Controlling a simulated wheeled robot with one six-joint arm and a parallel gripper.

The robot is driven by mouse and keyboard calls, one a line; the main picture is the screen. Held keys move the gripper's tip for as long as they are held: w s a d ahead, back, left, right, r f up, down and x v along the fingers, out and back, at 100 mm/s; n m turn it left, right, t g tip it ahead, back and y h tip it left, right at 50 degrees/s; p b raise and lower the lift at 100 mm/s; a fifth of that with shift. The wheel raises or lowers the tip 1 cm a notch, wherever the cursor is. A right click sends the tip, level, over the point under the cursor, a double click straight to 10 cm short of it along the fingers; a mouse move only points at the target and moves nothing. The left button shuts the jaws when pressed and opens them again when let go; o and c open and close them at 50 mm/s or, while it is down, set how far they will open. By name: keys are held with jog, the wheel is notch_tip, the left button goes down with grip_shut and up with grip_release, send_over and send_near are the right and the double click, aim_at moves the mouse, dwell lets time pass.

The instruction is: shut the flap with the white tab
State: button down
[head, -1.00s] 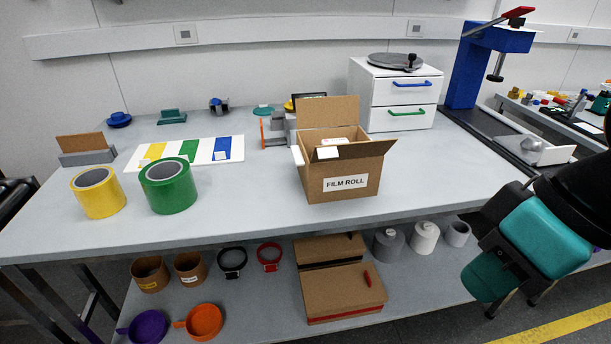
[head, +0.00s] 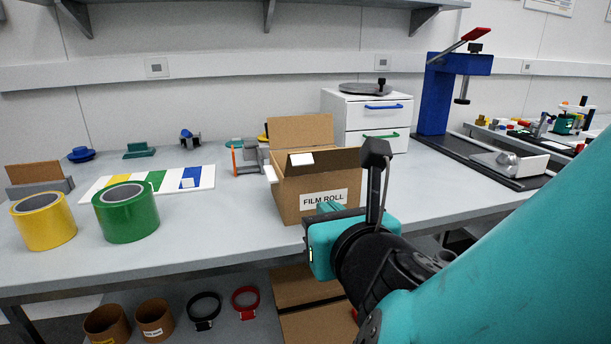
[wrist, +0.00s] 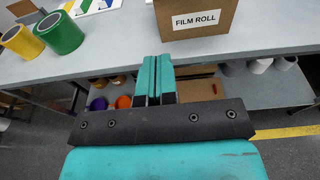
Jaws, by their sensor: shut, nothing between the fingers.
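An open cardboard box (head: 325,217) marked FILM ROLL stands on the bench. Its tall back flap (head: 300,130) is upright. A second white piece (head: 270,174) sticks out at the box's upper left edge. I cannot tell exactly which flap each belongs to. My gripper (head: 329,208) appears in front of the box's lower front face in the head view. In the wrist view my gripper (wrist: 154,75) is shut and empty, with the box front (wrist: 195,22) beyond it.
Yellow (head: 43,220) and green (head: 126,212) tape rolls stand left of the box. A white drawer unit (head: 370,125) and a blue press (head: 434,95) stand behind and right. The bench's front edge lies between my arm and the box. Bins and rings sit on the lower shelf.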

jog(key=r+p+x, duration=0.2)
jog(key=p+x, duration=0.9)
jog(key=x, duration=0.1)
jog(key=shift+w+r, duration=0.3)
jog(key=shift+w, duration=0.15)
jog(key=shift+a, duration=0.1)
jog(key=shift+r+p, duration=0.2)
jog(key=shift+p, duration=0.3)
jog(key=shift+w+r+g+p, duration=0.15)
jog(key=shift+g+p, duration=0.15)
jog(key=shift+p, duration=0.75)
